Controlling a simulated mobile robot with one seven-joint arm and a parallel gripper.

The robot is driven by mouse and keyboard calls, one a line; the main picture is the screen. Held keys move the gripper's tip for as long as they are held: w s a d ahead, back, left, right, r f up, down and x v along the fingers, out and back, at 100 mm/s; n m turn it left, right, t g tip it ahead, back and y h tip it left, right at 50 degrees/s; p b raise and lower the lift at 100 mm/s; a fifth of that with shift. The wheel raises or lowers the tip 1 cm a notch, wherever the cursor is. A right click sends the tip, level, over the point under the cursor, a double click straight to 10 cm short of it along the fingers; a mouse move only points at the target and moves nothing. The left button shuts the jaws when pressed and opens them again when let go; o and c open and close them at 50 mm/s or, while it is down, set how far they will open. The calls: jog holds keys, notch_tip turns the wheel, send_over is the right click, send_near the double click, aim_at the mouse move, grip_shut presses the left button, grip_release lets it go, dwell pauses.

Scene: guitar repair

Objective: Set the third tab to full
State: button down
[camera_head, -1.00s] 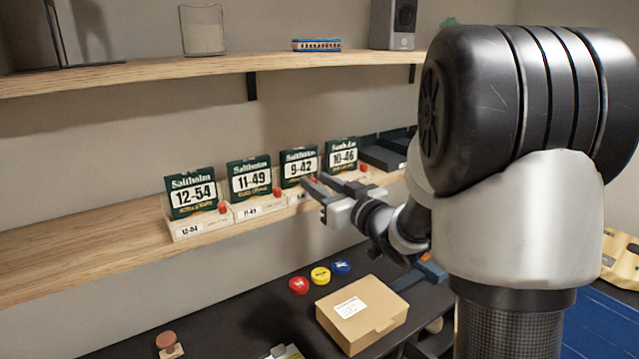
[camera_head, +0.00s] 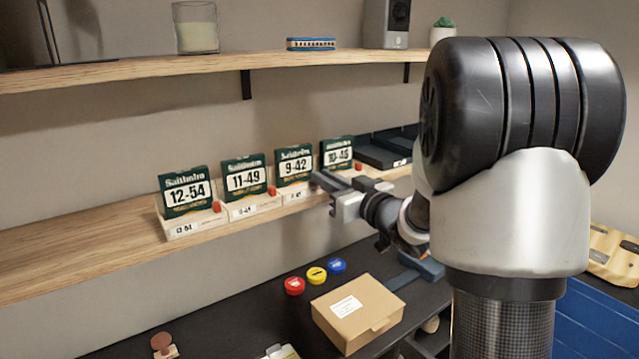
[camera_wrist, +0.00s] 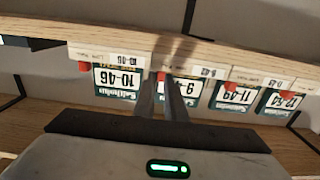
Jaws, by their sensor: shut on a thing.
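A row of green string packs stands in pale holders on the wooden shelf, each holder with a small red tab. The third holder, with the 9-42 pack (camera_head: 294,165), is partly behind my gripper (camera_head: 318,179). My gripper reaches in from the right, its fingers close together at that holder's right end. The wrist view shows the packs upside down. There the third red tab (camera_wrist: 161,76) sits between my two fingertips (camera_wrist: 162,84), and my gripper is shut on it. The head view hides this tab.
Neighbouring tabs are the 11-49 tab (camera_head: 271,190) and the 10-46 tab (camera_head: 357,167), close on both sides. Dark trays (camera_head: 380,152) lie farther right on the shelf. Below are a cardboard box (camera_head: 358,314) and red, yellow and blue round tins (camera_head: 316,275).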

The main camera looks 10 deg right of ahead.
jog(key=c, duration=1.8)
grip_release()
jog(key=shift+w+d, duration=0.1)
jog(key=shift+d, duration=0.2)
jog(key=b+v, duration=0.2)
jog(key=v, duration=1.5)
jog(key=shift+s, duration=0.25)
